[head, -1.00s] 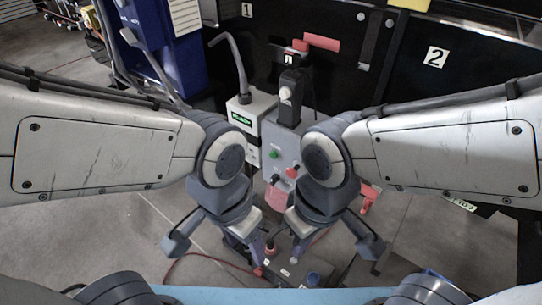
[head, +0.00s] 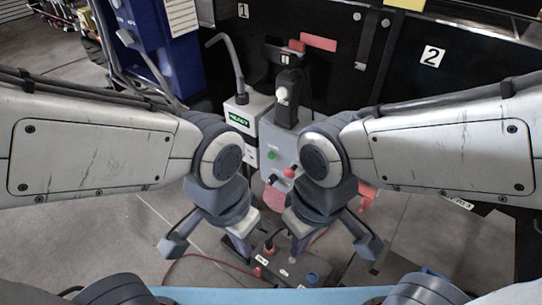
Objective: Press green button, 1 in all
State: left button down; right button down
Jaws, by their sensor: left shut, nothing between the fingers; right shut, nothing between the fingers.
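The green button (head: 271,155) sits on the front of a grey control box (head: 278,138) at the centre of the head view. A red-topped control (head: 290,172) and a black knob (head: 272,179) are lower on the same box. My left gripper (head: 245,256) is shut and empty, below and to the left of the button. My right gripper (head: 296,254) is shut and empty, below and to the right. Both are apart from the button. My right arm hides the box's right side.
A white box with a green READY display (head: 240,119) stands left of the control box. A low dark box (head: 290,268) with coloured buttons lies below the grippers. A blue cabinet (head: 165,50) is at the back left.

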aim_at(271, 155)
jog(key=u, duration=1.35)
jog(key=k, duration=1.05)
jog(key=z, duration=1.8)
jog(key=i, duration=0.5)
